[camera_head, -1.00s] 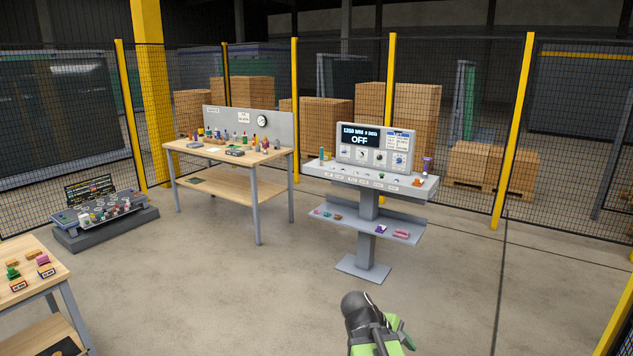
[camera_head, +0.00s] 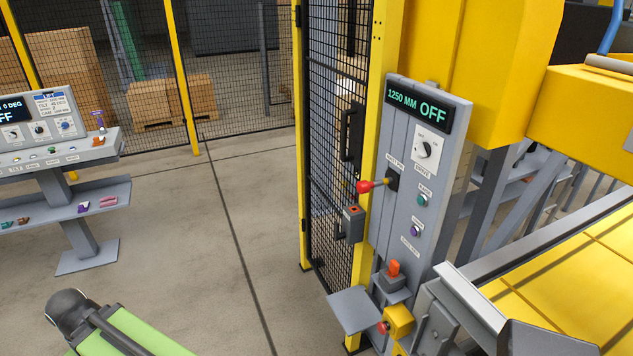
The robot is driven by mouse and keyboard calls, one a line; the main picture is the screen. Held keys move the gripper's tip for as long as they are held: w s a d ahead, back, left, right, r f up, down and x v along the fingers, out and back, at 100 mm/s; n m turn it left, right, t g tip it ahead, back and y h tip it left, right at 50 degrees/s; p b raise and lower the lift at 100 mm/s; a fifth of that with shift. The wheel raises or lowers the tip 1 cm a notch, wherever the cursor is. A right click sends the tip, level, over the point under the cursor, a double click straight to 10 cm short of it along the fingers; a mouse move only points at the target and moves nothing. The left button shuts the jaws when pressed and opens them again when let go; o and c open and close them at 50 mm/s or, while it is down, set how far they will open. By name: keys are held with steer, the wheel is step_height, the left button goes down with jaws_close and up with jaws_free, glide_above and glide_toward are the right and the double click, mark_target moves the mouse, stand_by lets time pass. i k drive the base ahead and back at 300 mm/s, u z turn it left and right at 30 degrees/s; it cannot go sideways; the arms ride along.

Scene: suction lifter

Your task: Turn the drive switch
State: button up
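The drive switch (camera_head: 424,150) is a dark rotary knob on a white plate, high on a grey upright control panel (camera_head: 391,222) at the right of the view. The display (camera_head: 418,108) above it reads "1250 MM OFF". Below the switch are a red-tipped lever (camera_head: 371,186), a green button (camera_head: 422,200) and a purple button (camera_head: 415,231). Part of my arm, green and dark grey, shows at the bottom left, well apart from the panel. My gripper's fingertips are not visible.
A yellow post and black mesh fence (camera_head: 332,120) stand left of the panel. A small grey shelf (camera_head: 354,310) juts out low. Yellow machinery and a yellow-topped platform (camera_head: 590,262) fill the right. A grey console (camera_head: 85,150) stands at left. The floor between is clear.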

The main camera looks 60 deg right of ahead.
mark_target(422, 149)
steer(key=z, duration=2.3)
steer(key=k, duration=0.9)
steer(key=i, duration=0.9)
steer(key=z, duration=0.1)
